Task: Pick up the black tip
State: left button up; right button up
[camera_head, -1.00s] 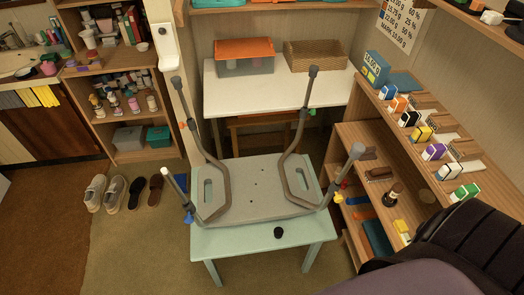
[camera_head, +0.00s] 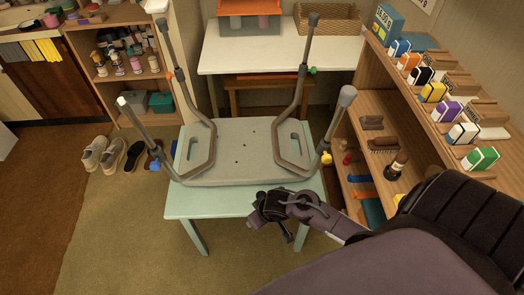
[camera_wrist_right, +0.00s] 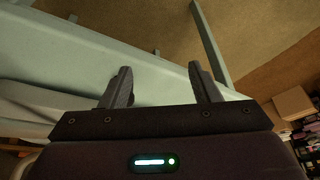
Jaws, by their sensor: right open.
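I cannot make out the black tip for certain in either view now. A second earlier it lay on the front part of the pale green table (camera_head: 195,204), where my right gripper (camera_head: 264,206) now covers the view. In the right wrist view my right gripper (camera_wrist_right: 160,70) is open over the table edge. A small dark patch shows beside its left finger, and I cannot tell if it is the tip. An upside-down grey shower stool (camera_head: 243,145) lies on the table with its legs up. My left gripper is not in view.
A wooden shelf unit (camera_head: 430,95) with coloured boxes stands close on the right. A blue piece (camera_head: 155,165) and a yellow piece (camera_head: 326,158) sit on the stool's near legs. Shoes (camera_head: 103,154) stand on the floor at left. A white table (camera_head: 280,55) is behind.

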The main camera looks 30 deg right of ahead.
jog(key=shift+m+h, duration=0.3)
jog(key=shift+m, duration=0.1)
jog(key=w+d+r+b, duration=0.1)
jog(key=d+r, duration=0.1)
jog(key=w+d+r+b, duration=0.2)
jog(key=shift+w+d, duration=0.15)
jog(key=shift+d+r, duration=0.15)
jog(key=shift+d, duration=0.2)
jog(key=shift+w+d+f+m+b, duration=0.2)
jog(key=shift+f+m+b, duration=0.1)
jog(key=shift+f+b, duration=0.4)
jog(key=b+x, duration=0.1)
jog(key=x, duration=0.1)
jog(key=b+x, duration=0.1)
jog(key=x, duration=0.2)
jog(key=shift+w+f+b, duration=0.1)
jog(key=shift+w+b, duration=0.3)
jog(key=shift+w+f, duration=0.1)
jog(key=shift+f, duration=0.05)
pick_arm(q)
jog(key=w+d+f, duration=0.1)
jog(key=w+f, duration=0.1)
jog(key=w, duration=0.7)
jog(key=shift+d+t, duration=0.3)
pick_arm(e)
jog(key=shift+c, duration=0.2)
jog(key=c, duration=0.9)
